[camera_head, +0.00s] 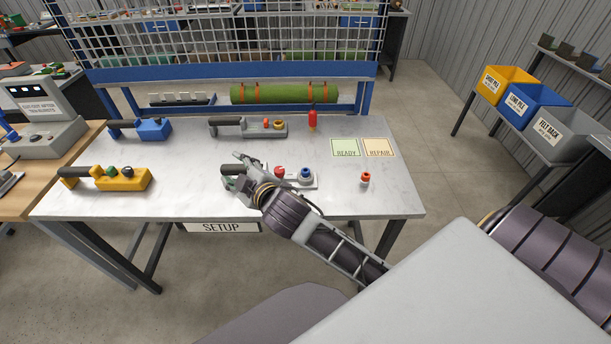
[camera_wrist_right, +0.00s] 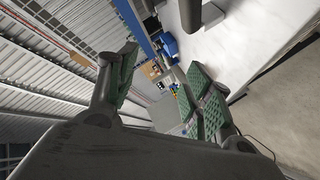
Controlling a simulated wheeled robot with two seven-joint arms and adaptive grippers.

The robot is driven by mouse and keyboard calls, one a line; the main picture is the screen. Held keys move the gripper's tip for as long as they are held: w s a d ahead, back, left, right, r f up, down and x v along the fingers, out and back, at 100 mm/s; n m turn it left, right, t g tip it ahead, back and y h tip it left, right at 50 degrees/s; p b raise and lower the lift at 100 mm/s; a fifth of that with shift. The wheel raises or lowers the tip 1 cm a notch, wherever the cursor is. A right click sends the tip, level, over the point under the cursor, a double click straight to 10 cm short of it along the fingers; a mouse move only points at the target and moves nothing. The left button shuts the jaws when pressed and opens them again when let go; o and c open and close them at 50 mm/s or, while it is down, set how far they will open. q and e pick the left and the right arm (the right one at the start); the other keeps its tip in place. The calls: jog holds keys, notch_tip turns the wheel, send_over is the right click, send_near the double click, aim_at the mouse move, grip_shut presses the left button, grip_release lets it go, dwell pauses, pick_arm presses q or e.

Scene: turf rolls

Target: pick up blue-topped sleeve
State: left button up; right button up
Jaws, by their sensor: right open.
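A small blue-topped sleeve (camera_head: 305,174) stands at the right end of a grey tool (camera_head: 294,184) on the metal table. A red knob (camera_head: 280,171) sits beside it. My right gripper (camera_head: 240,172) is open at the left end of that tool, by its dark handle (camera_head: 229,168), to the left of the sleeve. I cannot tell whether it touches the handle. In the right wrist view its two green-padded fingers (camera_wrist_right: 158,88) are apart, and no sleeve shows between them. My left gripper is not in view.
A yellow tool (camera_head: 122,179), a blue tool (camera_head: 153,129) and another grey tool (camera_head: 263,129) lie on the table (camera_head: 200,200). A red bottle (camera_head: 312,121) stands behind. READY (camera_head: 345,148) and REPAIR (camera_head: 379,148) pads are clear.

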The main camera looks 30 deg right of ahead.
jog(key=a+r+n+t+y, duration=0.3)
jog(key=a+r+n+y, duration=0.8)
jog(key=a+r+n, duration=0.4)
jog(key=s+a+n+g+y, duration=0.35)
jog(key=n+g, duration=0.45)
jog(key=n, duration=0.3)
jog(key=s+a+n+g+y, duration=0.3)
jog(key=s+a+n+g, duration=0.2)
jog(key=n+g, duration=0.45)
jog(key=w+d+f+n+g+h, duration=0.1)
jog(key=w+d+f+n+h, duration=0.2)
jog(key=d+f+n+h, duration=0.95)
jog(key=w+d+h, duration=0.3)
jog(key=d+h, duration=0.1)
jog(key=d, duration=1)
jog(key=w+d+m+h, duration=0.1)
jog(key=w+d+h, duration=0.2)
jog(key=d, duration=1.2)
jog(key=shift+d+t+h, duration=0.3)
jog(key=shift+t+h, duration=0.05)
jog(key=shift+h, duration=0.35)
